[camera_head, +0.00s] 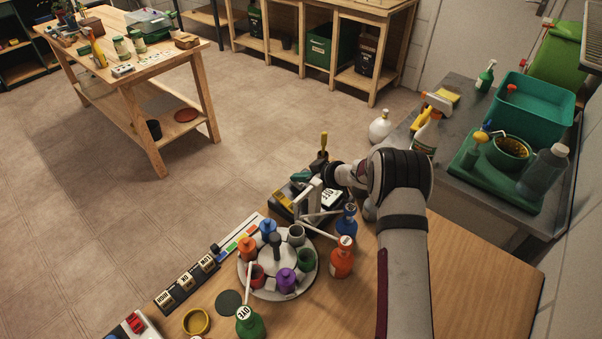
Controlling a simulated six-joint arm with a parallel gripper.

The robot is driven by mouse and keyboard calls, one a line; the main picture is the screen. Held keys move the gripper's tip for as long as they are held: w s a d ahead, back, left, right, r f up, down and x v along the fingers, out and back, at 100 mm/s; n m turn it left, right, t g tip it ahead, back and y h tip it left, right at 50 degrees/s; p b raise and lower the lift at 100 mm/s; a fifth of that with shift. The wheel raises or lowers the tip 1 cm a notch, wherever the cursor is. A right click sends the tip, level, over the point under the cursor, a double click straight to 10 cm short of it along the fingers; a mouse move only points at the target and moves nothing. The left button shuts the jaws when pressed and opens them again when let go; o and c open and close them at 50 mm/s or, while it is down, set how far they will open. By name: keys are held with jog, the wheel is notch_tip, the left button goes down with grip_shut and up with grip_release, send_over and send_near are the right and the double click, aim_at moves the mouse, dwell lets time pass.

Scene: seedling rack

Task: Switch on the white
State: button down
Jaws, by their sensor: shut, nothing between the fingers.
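A white box with a red switch (134,322) sits at the lower left edge of the near bench, partly cut off by the picture's edge. Whether that switch is on or off is too small to tell. A white label reading OFF (333,198) shows beside my wrist, among dark and grey parts at the back of the bench. My gripper (309,202) is over this cluttered spot, shut and empty. Its fingertips are hard to separate from the grey parts around them, and I cannot tell whether it touches anything.
A round carousel (262,293) with coloured pots stands in front of my gripper. An orange bottle (341,262), a blue bottle (347,221) and a green DYE bottle (249,324) stand close by. Labelled blocks (190,279) line the left edge. Bare wood (470,275) lies right of my arm.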

jog(key=shift+w+a+f, duration=0.15)
jog(key=shift+w+f, duration=0.05)
jog(key=shift+f, duration=0.15)
jog(key=shift+w+a+r, duration=0.25)
jog(key=shift+w+a, duration=0.25)
jog(key=shift+a, duration=0.1)
